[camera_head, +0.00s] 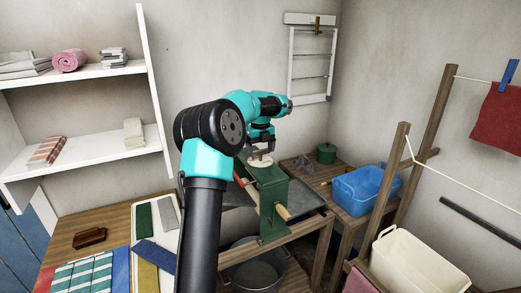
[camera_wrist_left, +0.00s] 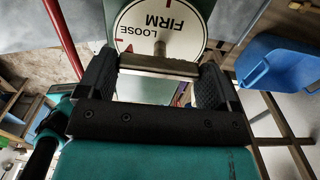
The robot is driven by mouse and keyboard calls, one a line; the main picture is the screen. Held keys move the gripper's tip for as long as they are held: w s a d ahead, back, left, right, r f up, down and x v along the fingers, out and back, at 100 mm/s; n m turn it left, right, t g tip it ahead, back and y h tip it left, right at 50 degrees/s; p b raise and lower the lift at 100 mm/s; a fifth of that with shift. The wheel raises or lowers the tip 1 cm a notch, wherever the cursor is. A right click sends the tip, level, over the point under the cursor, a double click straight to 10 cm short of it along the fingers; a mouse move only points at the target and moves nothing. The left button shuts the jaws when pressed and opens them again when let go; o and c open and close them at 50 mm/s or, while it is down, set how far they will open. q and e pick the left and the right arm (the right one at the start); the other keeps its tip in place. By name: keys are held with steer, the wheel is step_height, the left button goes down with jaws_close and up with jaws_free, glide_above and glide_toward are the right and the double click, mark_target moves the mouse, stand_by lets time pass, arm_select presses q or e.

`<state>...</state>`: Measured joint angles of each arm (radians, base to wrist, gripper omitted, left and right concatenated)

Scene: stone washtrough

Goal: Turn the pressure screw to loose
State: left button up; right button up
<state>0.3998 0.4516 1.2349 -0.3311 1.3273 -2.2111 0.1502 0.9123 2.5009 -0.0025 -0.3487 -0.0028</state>
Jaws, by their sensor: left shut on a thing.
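The pressure screw has a pale crossbar (camera_wrist_left: 160,66) on a short stem, above a white round dial (camera_wrist_left: 185,20) marked FIRM and LOOSE. My left gripper (camera_wrist_left: 156,82) is shut on the crossbar, with one dark finger at each end of it. Part of the dial is hidden behind the crossbar and gripper. In the head view, the dial (camera_head: 262,161) sits on top of the green wringer (camera_head: 272,187), and my left gripper (camera_head: 260,143) is directly above it. My right gripper is not in view.
A grey metal tub (camera_head: 257,275) stands below the wringer. Wooden posts (camera_head: 387,195) carry a line with a red cloth. Folded cloths (camera_head: 82,270) lie at the lower left.

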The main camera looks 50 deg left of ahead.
mark_target(261, 150)
arm_select(q)
steer(key=o, duration=0.7)
steer(key=shift+o, duration=0.2)
step_height(261, 150, up, 18)
steer(key=shift+f, duration=0.25)
steer(key=shift+f, duration=0.1)
stand_by(0.6)
